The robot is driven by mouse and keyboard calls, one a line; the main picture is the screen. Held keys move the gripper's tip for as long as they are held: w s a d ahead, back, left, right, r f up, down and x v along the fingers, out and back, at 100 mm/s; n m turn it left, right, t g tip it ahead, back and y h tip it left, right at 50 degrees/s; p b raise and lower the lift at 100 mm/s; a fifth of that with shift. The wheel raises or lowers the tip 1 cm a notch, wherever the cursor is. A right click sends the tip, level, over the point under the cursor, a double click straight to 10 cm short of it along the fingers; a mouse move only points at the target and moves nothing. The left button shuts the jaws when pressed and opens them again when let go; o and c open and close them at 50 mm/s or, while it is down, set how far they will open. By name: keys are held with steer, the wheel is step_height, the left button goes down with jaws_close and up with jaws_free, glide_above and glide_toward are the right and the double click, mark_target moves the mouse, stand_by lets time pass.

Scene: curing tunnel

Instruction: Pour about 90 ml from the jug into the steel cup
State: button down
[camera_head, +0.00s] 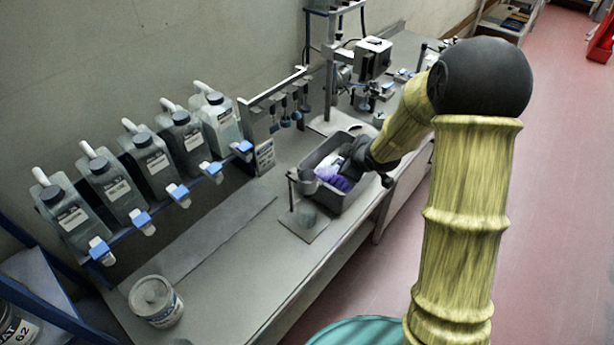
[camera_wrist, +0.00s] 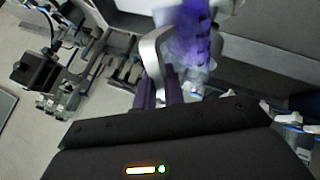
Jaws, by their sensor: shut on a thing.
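My gripper (camera_wrist: 160,92) is shut on the pale, curved handle of the jug (camera_wrist: 154,55) in the wrist view. The jug's body is blurred, with purple showing in or behind it; I cannot tell its liquid level. In the head view my dark gripper (camera_head: 358,158) is over a grey bin, and the jug is mostly hidden by it and by my arm. A small grey cup-like shape (camera_head: 309,182), perhaps the steel cup, shows just left of the gripper, by a thin post above a square base plate. I cannot see inside it.
The grey bin (camera_head: 356,199) holds purple items. Several labelled bottles (camera_head: 150,160) stand on a rack along the wall, with blue-tipped taps. Instruments (camera_head: 372,58) fill the far end. The bench's middle left is clear.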

steer(key=shift+w+a+r+h+b, duration=0.1)
steer(key=shift+a+r+h+b, duration=0.2)
steer(key=shift+a+h, duration=0.1)
steer(key=shift+a, duration=0.15)
steer(key=shift+a, duration=0.2)
steer(key=shift+a+r+g, duration=0.15)
steer(key=shift+a+g, duration=0.05)
steer(key=shift+g, duration=0.1)
stand_by(0.4)
steer(key=shift+w+a+r+n+h+b, duration=0.3)
steer(key=shift+a+n+h+b, duration=0.1)
steer(key=shift+b, duration=0.3)
steer(key=shift+w+a+r+n+g+h+b, duration=0.15)
steer(key=shift+a+r+h+b, duration=0.2)
steer(key=shift+a+b, duration=0.3)
steer(key=shift+a+r+n+g+h+b, duration=0.1)
steer(key=shift+a+n+g+h+b, duration=0.05)
steer(key=shift+a+h+b, duration=0.4)
stand_by(2.1)
steer(key=d+p, duration=0.1)
steer(key=d+y+p, duration=0.1)
steer(key=d+p, duration=0.1)
steer(key=shift+s+f+m+y, duration=0.3)
steer(key=shift+m, duration=0.1)
steer(key=shift+d+f, duration=0.1)
steer(key=shift+f, duration=0.15)
